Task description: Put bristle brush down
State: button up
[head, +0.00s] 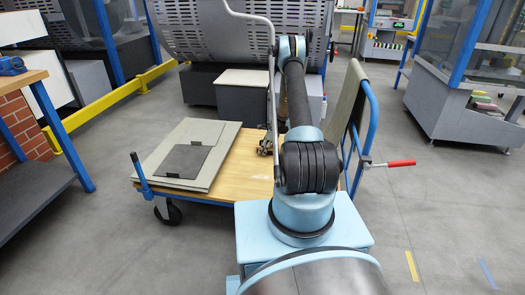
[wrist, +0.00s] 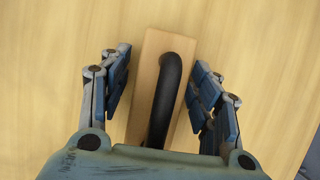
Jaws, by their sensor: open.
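The bristle brush (wrist: 148,65) shows in the wrist view as a pale wooden block with a curved black handle on top. It rests on the light wood surface, seen from above, and its bristles are hidden. My gripper (wrist: 161,72) is open, with one blue-padded finger on each side of the brush and a visible gap on both sides. In the head view my gripper (head: 265,146) is low over the wooden deck of the cart (head: 235,165), partly behind my arm. I cannot make out the brush there.
Flat grey boards (head: 175,140) with a dark sheet on top lie on the left of the cart deck. A blue frame with a red handle (head: 401,163) stands at the cart's right. A workbench (head: 25,80) is at far left. Open grey floor (head: 440,210) lies to the right.

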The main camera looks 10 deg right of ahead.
jog(key=v, duration=1.2)
jog(key=s+a+r+n+h, duration=0.1)
jog(key=s+r+n, duration=0.25)
jog(key=r, duration=0.65)
jog(key=s+a+r+n, duration=0.1)
jog(key=s+r+n, duration=0.1)
jog(key=s+r, duration=0.5)
jog(key=s+a+r+n+h, duration=0.15)
jog(key=s+r+n, duration=0.35)
jog(key=s+r, duration=0.9)
jog(key=s+r+n, duration=0.2)
jog(key=s+n, duration=0.1)
jog(key=s, duration=0.5)
jog(key=s+r+n, duration=0.2)
jog(key=s+n, duration=0.1)
jog(key=s, duration=0.5)
jog(key=s+f+n+h, duration=0.1)
jog(key=s+f+n, duration=0.1)
jog(key=s, duration=0.5)
jog(key=s+f+n+t+h, duration=0.1)
jog(key=s+f+n, duration=0.2)
jog(key=s, duration=0.5)
jog(key=shift+s+f, duration=0.2)
jog(key=shift+f, duration=0.55)
